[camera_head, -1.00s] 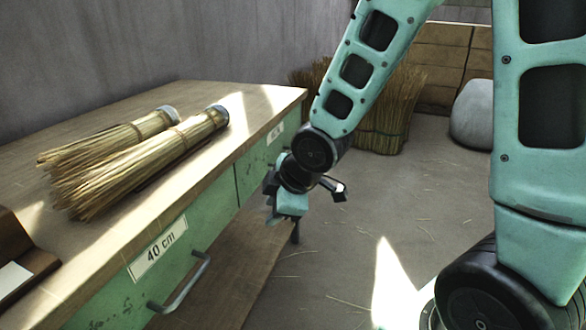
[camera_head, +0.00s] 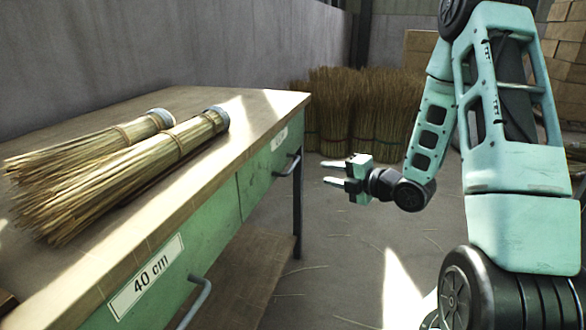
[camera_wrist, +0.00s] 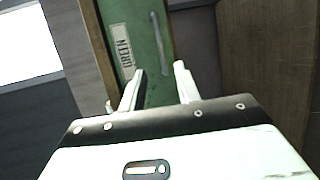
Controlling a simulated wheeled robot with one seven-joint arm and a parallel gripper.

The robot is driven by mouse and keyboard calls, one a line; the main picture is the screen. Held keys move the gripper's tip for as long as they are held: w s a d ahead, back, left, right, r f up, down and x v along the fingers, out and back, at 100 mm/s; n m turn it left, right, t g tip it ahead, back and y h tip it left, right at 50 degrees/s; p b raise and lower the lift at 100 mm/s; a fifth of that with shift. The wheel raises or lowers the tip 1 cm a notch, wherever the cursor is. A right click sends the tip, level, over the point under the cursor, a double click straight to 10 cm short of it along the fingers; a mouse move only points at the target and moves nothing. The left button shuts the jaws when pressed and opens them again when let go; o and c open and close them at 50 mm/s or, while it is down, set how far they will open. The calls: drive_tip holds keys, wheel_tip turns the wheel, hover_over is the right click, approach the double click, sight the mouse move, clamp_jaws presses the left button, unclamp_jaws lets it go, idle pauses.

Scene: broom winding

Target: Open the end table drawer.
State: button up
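The long table (camera_head: 262,100) has green drawer fronts. The far drawer (camera_head: 258,170) looks shut and flush; its bar handle (camera_head: 290,165) sticks out to the right. In the wrist view this drawer front (camera_wrist: 150,20) carries a "GREEN" label, and the handle (camera_wrist: 160,45) lies ahead of the fingers. The near drawer (camera_head: 160,270), labelled "40 cm", has its own handle (camera_head: 196,300) and also looks shut. My gripper (camera_head: 328,173) is open and empty, right of the far handle, fingers pointing left toward it. A gap shows between fingertips and handle.
Two straw bundles (camera_head: 110,165) lie on the tabletop. A lower wooden shelf (camera_head: 235,275) runs under the drawers. Several upright straw bundles (camera_head: 350,115) stand behind my arm. Cardboard boxes (camera_head: 565,45) are stacked at the back right. The floor right of the table is open.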

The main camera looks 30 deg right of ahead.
sight(293, 164)
drive_tip(key=b+x, duration=0.2)
drive_tip(key=x, duration=1.1)
drive_tip(key=shift+w+f, duration=0.1)
drive_tip(key=shift+w, duration=0.25)
clamp_jaws()
